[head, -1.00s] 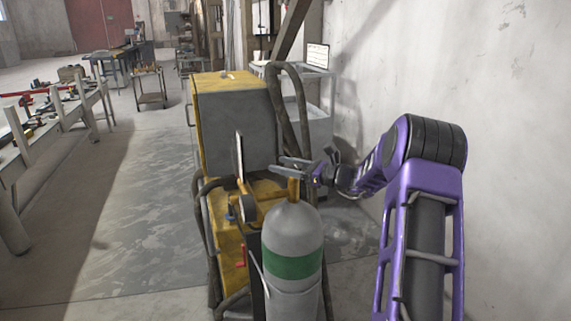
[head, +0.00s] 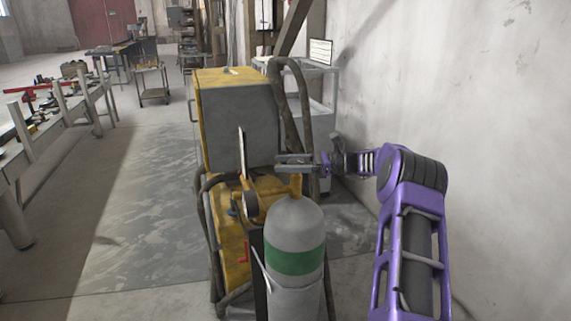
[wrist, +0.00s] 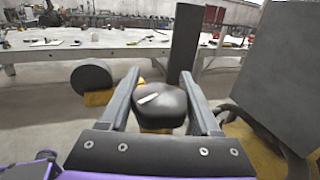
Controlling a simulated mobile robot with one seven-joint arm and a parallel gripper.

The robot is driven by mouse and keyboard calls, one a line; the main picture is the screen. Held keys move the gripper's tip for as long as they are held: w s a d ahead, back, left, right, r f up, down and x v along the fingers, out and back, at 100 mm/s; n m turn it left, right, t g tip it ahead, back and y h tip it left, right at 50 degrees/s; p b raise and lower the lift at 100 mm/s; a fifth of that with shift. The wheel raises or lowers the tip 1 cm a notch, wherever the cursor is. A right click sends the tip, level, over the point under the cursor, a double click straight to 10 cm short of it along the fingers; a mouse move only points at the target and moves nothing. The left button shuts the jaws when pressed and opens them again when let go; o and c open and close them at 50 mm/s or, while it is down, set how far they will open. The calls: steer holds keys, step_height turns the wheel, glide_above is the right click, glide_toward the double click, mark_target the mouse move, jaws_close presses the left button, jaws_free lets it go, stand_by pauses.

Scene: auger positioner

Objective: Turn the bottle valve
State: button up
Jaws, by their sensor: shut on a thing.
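The grey gas bottle (head: 295,232) with a green band stands upright in front of the yellow and grey machine. Its yellow neck (head: 295,186) shows just above the shoulder. My gripper (head: 282,162) reaches in from the right at the top of this neck. In the wrist view the dark rounded valve knob (wrist: 160,104) with a white mark lies between my two fingers, and my gripper is shut on it. In the head view the fingers hide the knob. A round dark gauge-like part (wrist: 92,76) on a yellow mount is left of the fingers in the wrist view.
The machine (head: 238,120) stands close behind the bottle, with a dark upright plate (wrist: 184,42) near my fingers. Dark hoses (head: 292,100) loop beside it. A workbench (head: 40,130) with tools is at left. A bare wall is at right. The floor between bench and machine is clear.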

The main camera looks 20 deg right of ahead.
steer(key=o, duration=1.4)
steer(key=v, duration=1.7)
steer(key=shift+d, duration=0.15)
